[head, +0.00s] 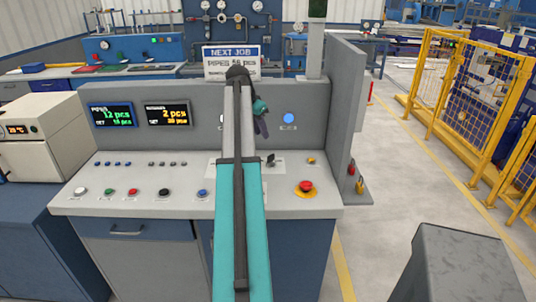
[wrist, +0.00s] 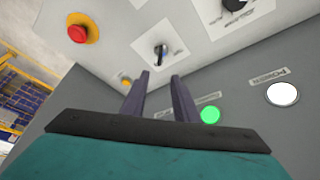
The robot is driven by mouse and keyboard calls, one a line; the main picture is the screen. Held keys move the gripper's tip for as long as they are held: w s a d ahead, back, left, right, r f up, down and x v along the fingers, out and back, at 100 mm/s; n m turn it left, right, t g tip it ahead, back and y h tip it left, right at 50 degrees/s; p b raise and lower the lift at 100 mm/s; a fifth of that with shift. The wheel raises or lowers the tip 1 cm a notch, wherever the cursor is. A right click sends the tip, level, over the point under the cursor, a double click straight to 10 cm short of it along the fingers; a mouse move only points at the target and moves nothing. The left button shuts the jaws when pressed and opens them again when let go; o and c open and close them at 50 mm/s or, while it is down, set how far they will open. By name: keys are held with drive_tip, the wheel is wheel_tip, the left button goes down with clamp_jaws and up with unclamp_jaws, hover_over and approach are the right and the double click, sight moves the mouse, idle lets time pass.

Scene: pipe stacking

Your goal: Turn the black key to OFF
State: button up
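The black key (head: 270,160) stands in the sloped top of the grey console, on a white label plate to the right of my arm. In the wrist view the key (wrist: 160,53) sits upright from a round lock on its white plate, just beyond my fingertips. The plate's lettering is too small to read. My gripper (wrist: 160,80) has its two dark fingers apart with nothing between them. In the head view my gripper (head: 260,115) is above the console near its upright panel, and my arm hides part of the console top.
A red emergency button (head: 306,187) on a yellow base stands right of the key; it also shows in the wrist view (wrist: 77,34). A black knob (wrist: 236,4) is beside the key's plate. Green (wrist: 210,115) and white (wrist: 283,93) lamps are on the panel.

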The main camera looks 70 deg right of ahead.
sight(271, 155)
drive_tip(key=shift+p+x, duration=1.65)
drive_tip(key=shift+x, duration=5.25)
clamp_jaws()
